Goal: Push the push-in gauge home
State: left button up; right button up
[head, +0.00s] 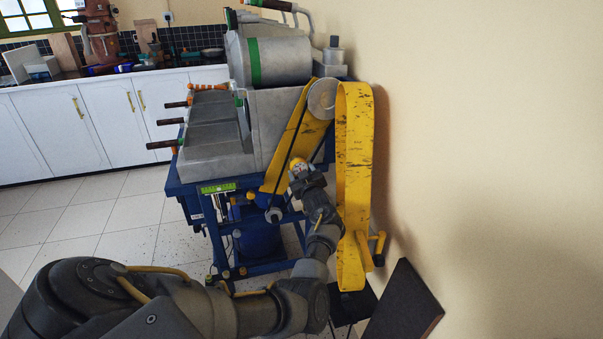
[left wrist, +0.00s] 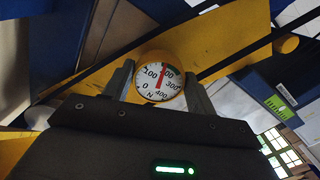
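The push-in gauge (left wrist: 158,85) has a round white dial marked in N and a yellow-orange case. In the left wrist view it sits between the two fingers of my left gripper (left wrist: 160,84), which close in on both sides of its case. In the head view the gauge (head: 298,164) shows small and yellow at the tip of my left gripper (head: 301,172), in front of the machine's slanted yellow belt guard (head: 290,150). Whether the gauge touches the belt is hidden. My right gripper is not in view.
The grey machine (head: 280,110) stands on a blue frame (head: 250,262) against the cream wall. A tall yellow guard loop (head: 354,150) is just right of my left gripper. A dark panel (head: 405,302) leans at lower right. Tiled floor (head: 80,225) is clear at left.

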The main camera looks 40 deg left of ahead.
pick_arm(q)
jog(key=o, duration=0.5)
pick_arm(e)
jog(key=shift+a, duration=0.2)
pick_arm(q)
jog(key=v, duration=0.7)
jog(key=shift+s+d+r, duration=0.1)
jog(key=shift+d, duration=0.15)
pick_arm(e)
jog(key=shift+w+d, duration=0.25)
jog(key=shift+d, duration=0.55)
